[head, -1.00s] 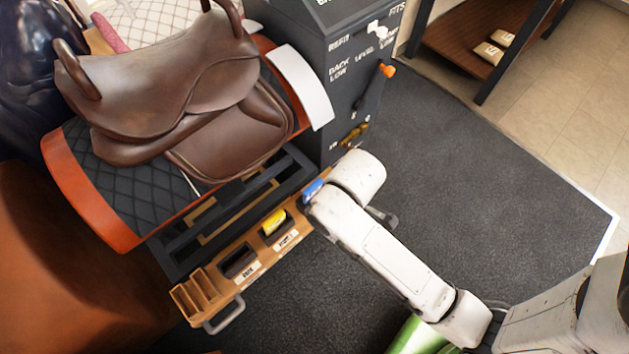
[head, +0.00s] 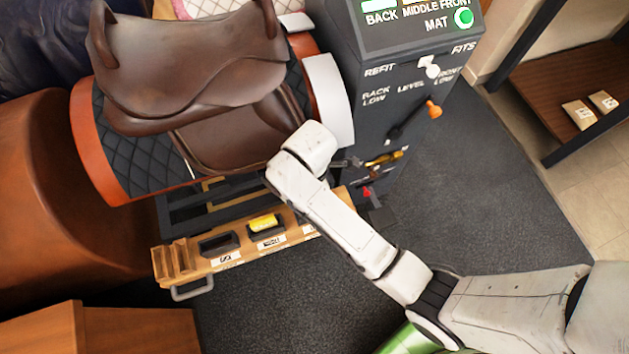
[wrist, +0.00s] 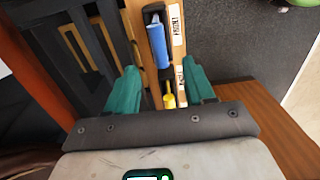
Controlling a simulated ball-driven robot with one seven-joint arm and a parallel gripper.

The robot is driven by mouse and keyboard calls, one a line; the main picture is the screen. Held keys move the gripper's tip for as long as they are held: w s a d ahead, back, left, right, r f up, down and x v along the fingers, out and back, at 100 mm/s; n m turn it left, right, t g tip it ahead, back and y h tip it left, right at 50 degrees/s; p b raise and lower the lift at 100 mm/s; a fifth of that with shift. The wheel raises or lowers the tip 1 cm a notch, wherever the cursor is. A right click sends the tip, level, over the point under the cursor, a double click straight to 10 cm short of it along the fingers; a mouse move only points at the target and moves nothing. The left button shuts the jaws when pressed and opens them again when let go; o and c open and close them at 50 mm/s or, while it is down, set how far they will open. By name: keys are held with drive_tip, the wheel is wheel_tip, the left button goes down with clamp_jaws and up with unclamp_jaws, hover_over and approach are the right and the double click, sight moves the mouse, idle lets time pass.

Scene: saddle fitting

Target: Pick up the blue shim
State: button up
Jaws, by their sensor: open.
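The blue shim (wrist: 158,45) lies in a dark slot of the wooden rack (wrist: 179,42), beside a white label, in the wrist view. In the head view my white arm hides it. My gripper (wrist: 162,82) is open and empty, its two teal fingers apart on either side of the rack. The blue shim shows between and beyond the fingertips; I cannot tell the height of the fingers above it. A yellow shim (wrist: 169,100) sits nearer, between the fingers, and shows in its slot in the head view (head: 263,222).
The wooden rack (head: 290,235) has an empty dark slot (head: 219,244) at its left. A saddle (head: 205,70) rests on a stand above it. A dark cabinet (head: 400,60) with levers stands behind my arm. Dark floor mat (head: 470,190) is clear at the right.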

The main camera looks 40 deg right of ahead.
wheel_tip(320, 180, down, 8)
drive_tip(key=shift+d+f+b, duration=0.1)
drive_tip(key=shift+f+b, duration=0.15)
drive_tip(key=shift+b, duration=0.2)
clamp_jaws()
idle(0.4)
